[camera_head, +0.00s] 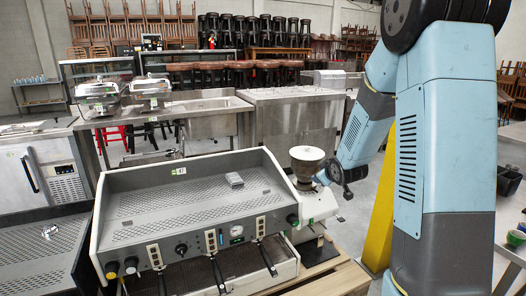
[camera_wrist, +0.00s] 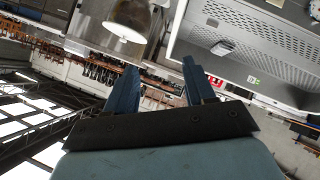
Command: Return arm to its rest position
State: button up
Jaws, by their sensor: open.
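My arm comes in from the right in the head view, large and blue-grey. The grinder's hopper (camera_wrist: 128,18) is beyond the fingers at the top of that tilted view.
A wide espresso machine (camera_head: 200,195) stands left of the grinder on a wooden counter (camera_head: 345,278). A yellow post (camera_head: 381,215) stands close behind my arm. Steel counters (camera_head: 290,118) and stacked chairs and stools are farther back. Open floor lies between them.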

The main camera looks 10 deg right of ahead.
jog(key=s+a+r+m+g+h, duration=0.1)
jog(key=s+a+r+m+g, duration=0.2)
jog(key=s+r, duration=1.15)
jog(key=s+a+r+m+g, duration=0.1)
jog(key=s+m, duration=0.1)
jog(key=s, duration=0.9)
jog(key=s+a+r+m+g, duration=0.1)
jog(key=s+a+m+g, duration=0.1)
jog(key=s, duration=1)
jog(key=shift+s+r+y, duration=0.2)
jog(key=shift+r+y, duration=0.1)
jog(key=shift+r, duration=0.05)
